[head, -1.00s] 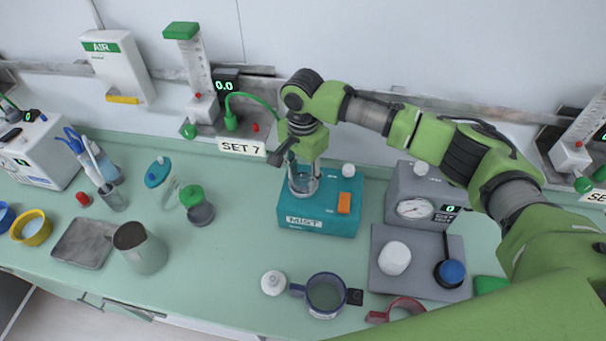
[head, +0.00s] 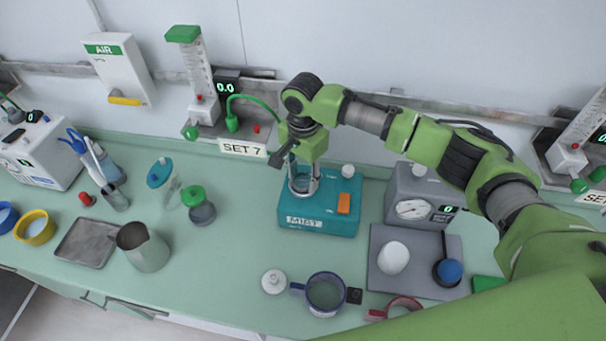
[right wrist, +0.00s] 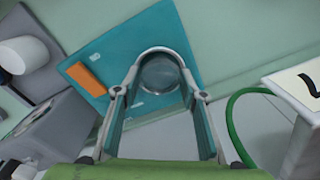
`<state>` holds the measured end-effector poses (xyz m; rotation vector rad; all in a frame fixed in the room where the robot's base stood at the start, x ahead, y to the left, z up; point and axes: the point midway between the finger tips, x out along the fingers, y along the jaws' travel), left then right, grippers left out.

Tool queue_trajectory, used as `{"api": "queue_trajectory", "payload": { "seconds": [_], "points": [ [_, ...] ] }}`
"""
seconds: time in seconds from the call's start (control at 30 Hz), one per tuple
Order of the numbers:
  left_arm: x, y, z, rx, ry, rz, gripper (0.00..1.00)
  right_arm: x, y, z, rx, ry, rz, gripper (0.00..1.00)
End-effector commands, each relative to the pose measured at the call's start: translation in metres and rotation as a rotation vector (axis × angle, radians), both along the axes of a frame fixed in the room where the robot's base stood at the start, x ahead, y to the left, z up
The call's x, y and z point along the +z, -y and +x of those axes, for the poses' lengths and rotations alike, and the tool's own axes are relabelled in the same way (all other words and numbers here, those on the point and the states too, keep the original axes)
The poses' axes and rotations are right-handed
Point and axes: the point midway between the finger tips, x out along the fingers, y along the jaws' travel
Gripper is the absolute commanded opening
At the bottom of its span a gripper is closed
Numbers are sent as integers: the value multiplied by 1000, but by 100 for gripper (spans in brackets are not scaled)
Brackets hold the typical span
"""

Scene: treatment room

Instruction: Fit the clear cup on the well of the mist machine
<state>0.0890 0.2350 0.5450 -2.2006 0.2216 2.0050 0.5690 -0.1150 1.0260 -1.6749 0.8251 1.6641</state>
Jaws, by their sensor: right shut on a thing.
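The mist machine (head: 319,217) is a teal box with a "MIST" label and an orange switch, standing on the counter below the SET 7 sign. Its round well is at the left of its top. My right gripper (head: 303,181) points down over the well, shut on the clear cup (head: 302,184). In the right wrist view, the fingers (right wrist: 160,80) flank the cup (right wrist: 160,73), which lines up over the well. The see-through wall and the fingers hide whether the cup's lower edge touches the well. My left gripper is not in view.
A gauge box (head: 413,208) stands just right of the machine, with a grey tray (head: 418,279) in front. A blue mug (head: 325,293) and a white lid (head: 274,282) lie nearer. A green-capped jar (head: 201,209) stands left. A green hose (head: 250,98) hangs behind.

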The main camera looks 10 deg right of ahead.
Motion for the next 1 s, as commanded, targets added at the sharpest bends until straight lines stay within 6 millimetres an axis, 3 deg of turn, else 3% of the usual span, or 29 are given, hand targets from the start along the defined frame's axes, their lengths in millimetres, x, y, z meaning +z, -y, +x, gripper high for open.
{"api": "queue_trajectory", "payload": {
  "seconds": [0.17, 0.2, 0.27, 0.3, 1.0],
  "points": [
    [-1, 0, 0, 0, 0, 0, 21, -7, 0, -5, 2, -15, -4, 15],
    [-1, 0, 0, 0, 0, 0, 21, -7, 0, -5, 2, -16, -4, 41],
    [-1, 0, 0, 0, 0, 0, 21, -7, 0, -5, 2, -16, -4, 56],
    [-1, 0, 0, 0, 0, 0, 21, -7, 0, -5, 2, -15, -4, 58],
    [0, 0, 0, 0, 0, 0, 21, -2, 0, -2, 1, -5, -1, 58]
  ]
}}
